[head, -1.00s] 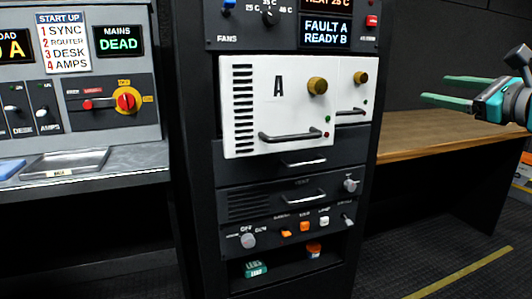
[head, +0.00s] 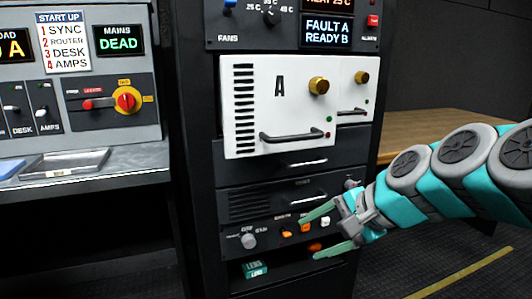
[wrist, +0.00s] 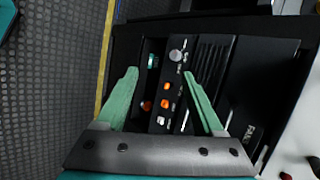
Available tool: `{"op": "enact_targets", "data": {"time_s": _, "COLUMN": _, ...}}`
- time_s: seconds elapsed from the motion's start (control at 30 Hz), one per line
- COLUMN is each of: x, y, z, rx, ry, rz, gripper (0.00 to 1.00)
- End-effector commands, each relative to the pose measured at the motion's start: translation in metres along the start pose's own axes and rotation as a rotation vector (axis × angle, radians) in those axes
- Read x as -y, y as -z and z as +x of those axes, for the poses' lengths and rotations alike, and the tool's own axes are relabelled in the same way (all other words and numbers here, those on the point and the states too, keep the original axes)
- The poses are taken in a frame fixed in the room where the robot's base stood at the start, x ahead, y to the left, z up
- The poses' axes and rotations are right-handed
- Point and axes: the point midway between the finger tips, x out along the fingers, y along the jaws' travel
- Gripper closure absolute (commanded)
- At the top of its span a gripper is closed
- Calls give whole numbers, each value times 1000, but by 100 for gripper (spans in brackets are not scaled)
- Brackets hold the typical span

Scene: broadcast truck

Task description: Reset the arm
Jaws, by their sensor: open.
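My gripper (head: 318,228) is open, with two green fingers spread and nothing between them. In the head view it is in front of the rack's lower right part, by the panel with a knob (head: 248,241) and orange buttons (head: 287,233). My arm reaches in from the right edge. In the wrist view my gripper (wrist: 160,98) points at that panel, and its orange buttons (wrist: 165,88) show between the fingers. I cannot tell whether a finger touches the panel.
White unit A (head: 280,105) juts from the rack above my gripper. A green box (head: 255,269) lies on the shelf below. A wooden table (head: 440,130) stands behind my arm. A desk with a power panel (head: 95,100) is at left. Floor at lower right is clear.

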Motion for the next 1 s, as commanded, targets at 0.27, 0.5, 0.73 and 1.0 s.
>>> {"op": "enact_targets", "data": {"time_s": 0.27, "x": -177, "y": -62, "z": 32, "rx": 135, "ry": -513, "rz": -534, "gripper": 31}}
{"op": "enact_targets", "data": {"time_s": 0.5, "x": -280, "y": -74, "z": 7, "rx": 294, "ry": -795, "rz": -796, "gripper": 31}}
{"op": "enact_targets", "data": {"time_s": 0.73, "x": -298, "y": -74, "z": -1, "rx": 330, "ry": -845, "rz": -843, "gripper": 31}}
{"op": "enact_targets", "data": {"time_s": 1.0, "x": -298, "y": -74, "z": -1, "rx": 330, "ry": -845, "rz": -843, "gripper": 31}}
